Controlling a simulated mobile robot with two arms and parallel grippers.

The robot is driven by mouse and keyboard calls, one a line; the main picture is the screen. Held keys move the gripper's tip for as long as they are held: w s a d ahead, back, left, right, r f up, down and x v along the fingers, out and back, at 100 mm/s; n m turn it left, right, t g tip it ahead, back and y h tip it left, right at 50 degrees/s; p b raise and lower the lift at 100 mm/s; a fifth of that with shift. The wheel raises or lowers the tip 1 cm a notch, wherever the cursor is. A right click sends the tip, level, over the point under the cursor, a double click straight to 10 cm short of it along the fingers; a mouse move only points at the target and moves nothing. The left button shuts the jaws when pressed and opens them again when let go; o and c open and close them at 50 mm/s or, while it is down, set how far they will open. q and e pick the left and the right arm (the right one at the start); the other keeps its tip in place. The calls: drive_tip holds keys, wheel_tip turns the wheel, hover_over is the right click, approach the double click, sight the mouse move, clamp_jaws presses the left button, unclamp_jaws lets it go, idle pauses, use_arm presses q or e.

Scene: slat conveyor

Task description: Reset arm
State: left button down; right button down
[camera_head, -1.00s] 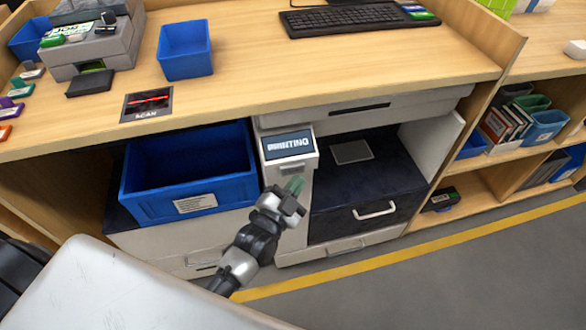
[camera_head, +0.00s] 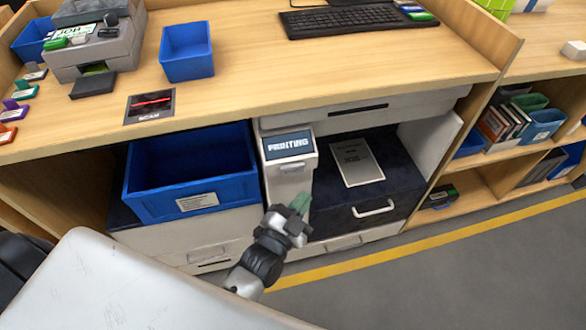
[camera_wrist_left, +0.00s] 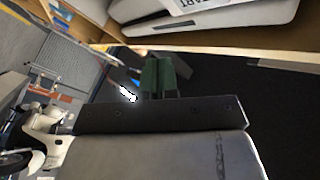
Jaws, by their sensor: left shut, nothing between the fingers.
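My left gripper (camera_head: 301,205) is in front of the printer column under the counter, just below the small screen (camera_head: 288,146) that reads "PRINTING". Its green-tipped fingers are shut with nothing between them. In the left wrist view the green fingertips (camera_wrist_left: 158,76) sit side by side against a dark background. A printed sheet (camera_head: 357,162) lies on the dark printer tray, to the right of and above the gripper, apart from it. My right gripper does not show.
A blue bin (camera_head: 190,205) stands in the left bay under the counter (camera_head: 330,70). A drawer with a white handle (camera_head: 374,208) is to the gripper's right. A smaller blue bin (camera_head: 187,52), a scan pad (camera_head: 150,106) and a keyboard (camera_head: 357,18) are on the counter. Floor in front is clear.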

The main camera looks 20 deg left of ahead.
use_arm(q)
drive_tip(key=shift+f, duration=0.1)
idle(0.5)
drive_tip(key=s+a+f+n+g+p, duration=0.1)
drive_tip(key=s+f+g, duration=0.25)
drive_tip(key=f, duration=0.55)
drive_tip(key=s+a+f+n+g+y+p, duration=0.1)
drive_tip(key=s+f+g, duration=0.25)
drive_tip(key=f, duration=0.45)
drive_tip(key=s+a+f+n+g+p, duration=0.1)
drive_tip(key=s+a+f+g, duration=0.1)
drive_tip(key=s+f, duration=0.5)
drive_tip(key=s+a+f+n+g+y+p, duration=0.1)
drive_tip(key=s+a+f+n+g, duration=0.1)
drive_tip(key=s+f, duration=0.4)
drive_tip(key=s+a+f+n+g+y+p, duration=0.1)
drive_tip(key=s+a+f+g, duration=0.4)
drive_tip(key=s, duration=1.1)
wheel_tip(320, 180, down, 3)
drive_tip(key=shift+a+r+n+g+y, duration=0.2)
drive_tip(key=shift+n+g+y, duration=0.3)
drive_tip(key=shift+g, duration=0.6)
drive_tip(key=shift+d, duration=0.1)
idle(0.8)
